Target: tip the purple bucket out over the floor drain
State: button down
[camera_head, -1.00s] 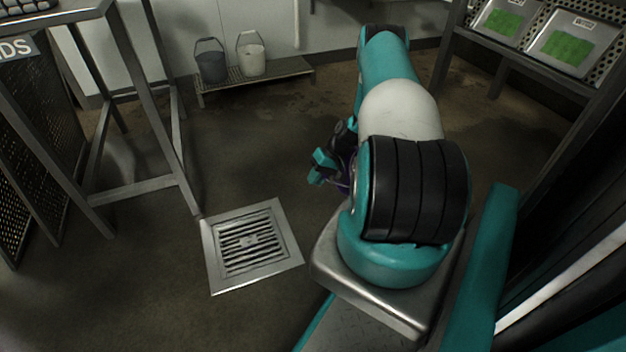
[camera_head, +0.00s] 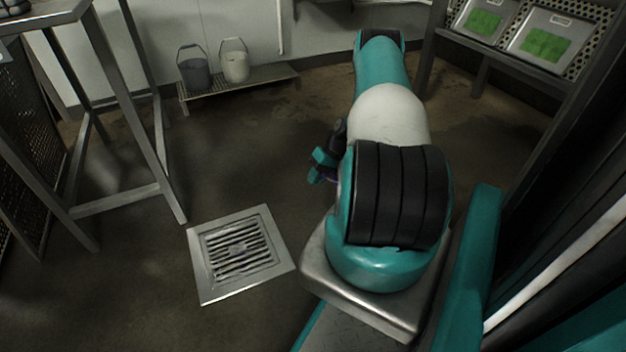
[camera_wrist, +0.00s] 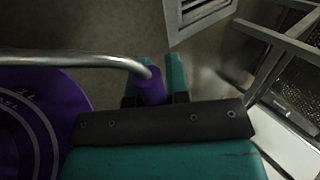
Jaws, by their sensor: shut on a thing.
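The floor drain (camera_head: 238,252) is a square steel frame with a slatted grate, set in the floor left of my arm in the head view. A corner of it shows at the top of the wrist view (camera_wrist: 192,14). My gripper (camera_wrist: 158,82) is shut on the purple grip of a metal bail handle. The purple bucket (camera_wrist: 38,125) hangs beside it at the left of the wrist view, partly cut off; its contents are not visible. In the head view my gripper (camera_head: 322,165) is right of and beyond the drain, and my arm hides nearly all of the bucket.
A grey bucket (camera_head: 194,73) and a white bucket (camera_head: 235,66) stand on a low rack (camera_head: 262,80) by the back wall. A steel-legged table (camera_head: 118,200) stands left of the drain. A shelf with green-filled trays (camera_head: 546,46) is at the right. Floor around the drain is clear.

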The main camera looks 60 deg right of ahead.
jog(key=shift+s+d+b, duration=0.8)
jog(key=shift+s+d, duration=0.1)
jog(key=shift+d, duration=0.5)
jog(key=shift+s+d+b, duration=0.85)
jog(key=shift+s+d, duration=0.1)
jog(key=shift+d, duration=0.45)
jog(key=shift+s+d+b, duration=0.8)
jog(key=shift+s+d, duration=0.1)
jog(key=shift+d, duration=0.5)
jog(key=shift+f, duration=0.1)
